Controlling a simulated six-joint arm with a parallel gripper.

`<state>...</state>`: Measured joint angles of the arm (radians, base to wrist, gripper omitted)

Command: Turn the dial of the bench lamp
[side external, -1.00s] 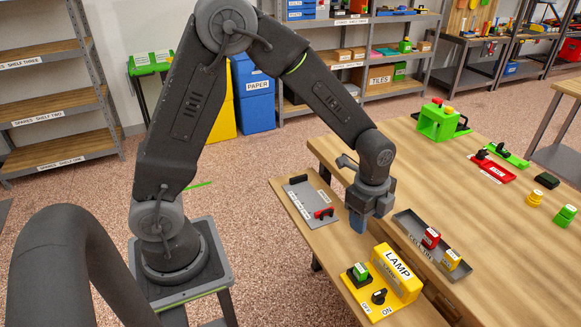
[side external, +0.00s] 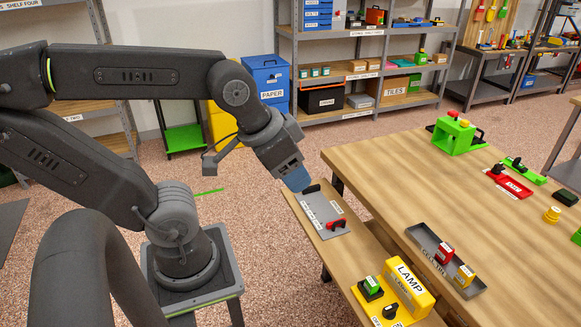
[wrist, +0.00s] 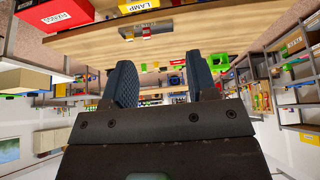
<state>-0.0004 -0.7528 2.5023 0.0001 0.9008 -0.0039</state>
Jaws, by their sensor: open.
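The picture's lower edge cuts off part of the base. The lamp also shows upside down at the top of the wrist view (wrist: 138,6); I cannot make out the dial there. My gripper (side external: 300,182) is tilted, behind and left of the lamp and well apart from it, near the far end of the grey plate. Its two fingers (wrist: 163,82) are apart with nothing between them.
A grey plate (side external: 322,213) with black and red handles lies on the lower ledge. A grey tray (side external: 425,243) with a red and a yellow block lies behind the lamp. A green box (side external: 453,136) stands farther back. The bench's middle is clear.

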